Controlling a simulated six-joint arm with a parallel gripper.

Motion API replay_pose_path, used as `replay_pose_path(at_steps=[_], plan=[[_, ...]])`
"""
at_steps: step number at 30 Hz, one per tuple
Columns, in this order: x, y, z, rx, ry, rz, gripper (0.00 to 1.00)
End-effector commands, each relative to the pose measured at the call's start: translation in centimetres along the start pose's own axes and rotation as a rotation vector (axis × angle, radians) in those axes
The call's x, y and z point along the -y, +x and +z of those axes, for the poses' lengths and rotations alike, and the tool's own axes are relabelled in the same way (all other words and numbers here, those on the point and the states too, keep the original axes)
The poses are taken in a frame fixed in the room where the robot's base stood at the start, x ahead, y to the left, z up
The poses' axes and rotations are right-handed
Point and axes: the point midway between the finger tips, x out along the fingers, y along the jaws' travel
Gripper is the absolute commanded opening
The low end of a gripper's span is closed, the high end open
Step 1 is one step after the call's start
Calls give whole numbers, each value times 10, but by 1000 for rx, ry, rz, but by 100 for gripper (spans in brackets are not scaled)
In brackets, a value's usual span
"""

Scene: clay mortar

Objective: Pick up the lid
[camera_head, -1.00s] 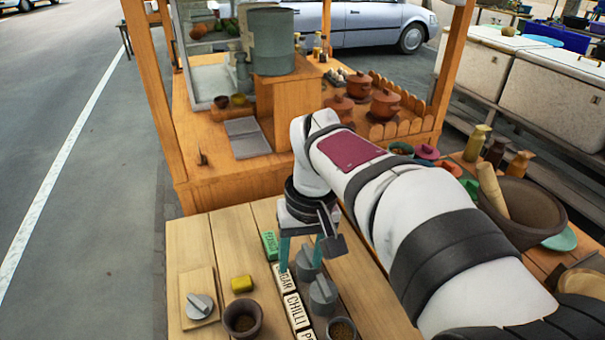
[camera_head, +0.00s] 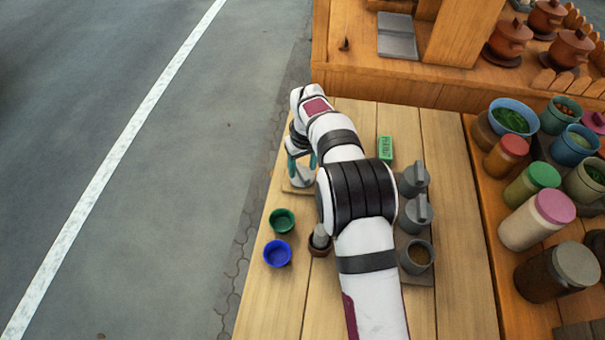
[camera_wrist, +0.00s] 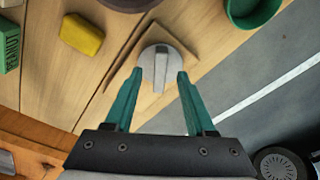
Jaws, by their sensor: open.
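The lid (camera_wrist: 160,68) is a round grey disc with a raised bar handle across it. It lies on a small square wooden board (camera_wrist: 133,85) on the table. In the head view the lid (camera_head: 302,179) shows only partly below my gripper (camera_head: 302,170). In the wrist view my gripper (camera_wrist: 160,73) is open and empty. Its two teal fingertips appear on either side of the lid's handle, overlapping the disc. I cannot tell whether they touch it.
A yellow block (camera_wrist: 82,34) and green box (camera_wrist: 8,45) lie beside the board. Green (camera_head: 282,221) and blue (camera_head: 277,253) cups stand nearer. Grey lidded pots (camera_head: 414,178) and an open pot (camera_head: 417,257) stand right of my arm. The table's left edge is close.

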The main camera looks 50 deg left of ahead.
Motion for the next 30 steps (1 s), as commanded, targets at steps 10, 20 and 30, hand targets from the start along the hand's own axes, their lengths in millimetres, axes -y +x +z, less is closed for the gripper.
replay_pose_path(at_steps=[10, 20, 30], plan=[[0, 14, 0, -2, 1, -1, 52], [0, 14, 0, -1, 1, -1, 0], [0, 13, 0, -2, 1, 0, 0]])
